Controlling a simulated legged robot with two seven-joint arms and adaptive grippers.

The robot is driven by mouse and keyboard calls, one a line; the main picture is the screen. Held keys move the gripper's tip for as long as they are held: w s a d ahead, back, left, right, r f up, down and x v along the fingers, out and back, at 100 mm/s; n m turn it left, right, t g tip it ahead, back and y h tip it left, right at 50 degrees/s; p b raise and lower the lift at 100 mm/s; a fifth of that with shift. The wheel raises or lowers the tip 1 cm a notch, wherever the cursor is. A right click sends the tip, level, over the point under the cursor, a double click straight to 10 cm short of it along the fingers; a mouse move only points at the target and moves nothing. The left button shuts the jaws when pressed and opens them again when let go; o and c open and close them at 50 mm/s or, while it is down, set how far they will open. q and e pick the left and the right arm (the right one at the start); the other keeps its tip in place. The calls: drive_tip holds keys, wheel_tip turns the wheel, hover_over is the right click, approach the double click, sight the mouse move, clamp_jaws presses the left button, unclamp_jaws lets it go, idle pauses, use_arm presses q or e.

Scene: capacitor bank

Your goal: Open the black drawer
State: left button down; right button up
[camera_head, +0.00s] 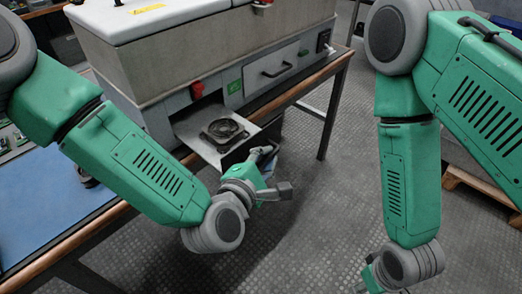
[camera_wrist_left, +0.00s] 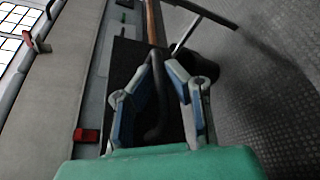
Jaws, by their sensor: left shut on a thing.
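The black drawer (camera_head: 192,127) stands pulled out of the front of the grey machine, and its inside shows from above. A round black part (camera_head: 223,130) lies in it. My left gripper (camera_head: 268,158) is at the drawer's outer front edge. In the left wrist view my left gripper (camera_wrist_left: 160,92) has its fingers on both sides of the drawer's dark handle (camera_wrist_left: 155,120) and is shut on it. The drawer's black front (camera_wrist_left: 124,65) shows behind the fingers. My right gripper (camera_head: 370,278) is low at the bottom edge, mostly hidden by its wrist, apart from the drawer.
The grey machine (camera_head: 200,55) stands on a wood-edged table. A closed drawer with a handle (camera_head: 278,70) is to the right of the open one. A red switch (camera_head: 197,90) is above the opening. A blue mat (camera_head: 45,200) lies at left. The floor in front is clear.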

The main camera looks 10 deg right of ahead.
use_arm(q)
drive_tip(key=shift+f, duration=0.15)
drive_tip(key=c, duration=1.6)
unclamp_jaws()
drive_tip(key=v, duration=1.2)
drive_tip(key=shift+f, duration=0.1)
